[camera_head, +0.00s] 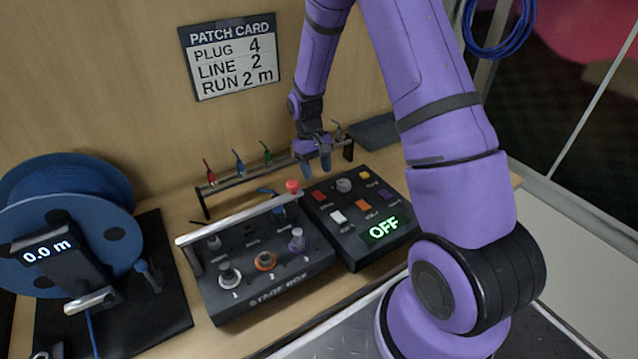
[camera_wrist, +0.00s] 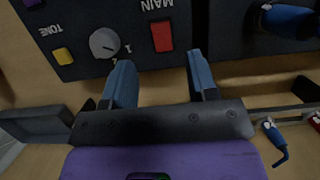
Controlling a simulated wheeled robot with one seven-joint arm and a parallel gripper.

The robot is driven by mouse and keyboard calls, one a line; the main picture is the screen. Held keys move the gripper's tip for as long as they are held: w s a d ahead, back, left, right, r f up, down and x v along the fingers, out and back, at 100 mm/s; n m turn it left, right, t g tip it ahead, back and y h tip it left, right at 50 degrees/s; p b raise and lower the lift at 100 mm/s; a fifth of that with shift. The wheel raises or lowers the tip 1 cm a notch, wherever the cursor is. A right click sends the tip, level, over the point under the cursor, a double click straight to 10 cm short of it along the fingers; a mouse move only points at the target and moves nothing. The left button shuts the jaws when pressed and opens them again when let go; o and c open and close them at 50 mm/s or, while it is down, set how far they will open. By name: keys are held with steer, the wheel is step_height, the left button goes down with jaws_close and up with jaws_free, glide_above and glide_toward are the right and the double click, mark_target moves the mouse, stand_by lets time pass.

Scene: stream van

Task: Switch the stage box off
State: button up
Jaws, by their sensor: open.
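The black stage box (camera_head: 262,291) sits on the wooden bench, with numbered round sockets on top. A pale bar (camera_head: 235,221) crosses above it, with a red knob (camera_head: 292,186) near its right end. To its right is a black panel (camera_head: 345,246) with coloured buttons, a grey dial (camera_head: 344,185) and a lit display (camera_head: 384,229) reading OFF. In the wrist view the red button (camera_wrist: 162,36) is labelled MAIN; the dial (camera_wrist: 104,43) is beside it. My gripper (camera_head: 318,165) is open and empty, above the panel's back edge; its fingers (camera_wrist: 162,76) point towards the dial and MAIN button.
A rack (camera_head: 205,203) with several coloured plugs stands behind the boxes. A blue cable reel (camera_head: 62,215) reading 0.0 m is at left. My arm covers the bench's right side.

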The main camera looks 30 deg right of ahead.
steer(key=shift+v, duration=1.7)
steer(key=s+a+r+t, duration=0.2)
steer(key=s+r, duration=0.3)
steer(key=r, duration=0.7)
steer(key=s+a+r+t, duration=0.2)
steer(key=s+r, duration=0.3)
steer(key=r, duration=0.6)
steer(key=s+a+r+t, duration=0.1)
steer(key=s+r, duration=0.3)
steer(key=s, duration=0.5)
steer(key=s+a+r+t, duration=0.2)
steer(key=s+r, duration=0.3)
steer(key=s, duration=0.4)
steer(key=shift+s+r+t, duration=0.15)
steer(key=shift+s+t, duration=0.1)
steer(key=shift+t, duration=0.65)
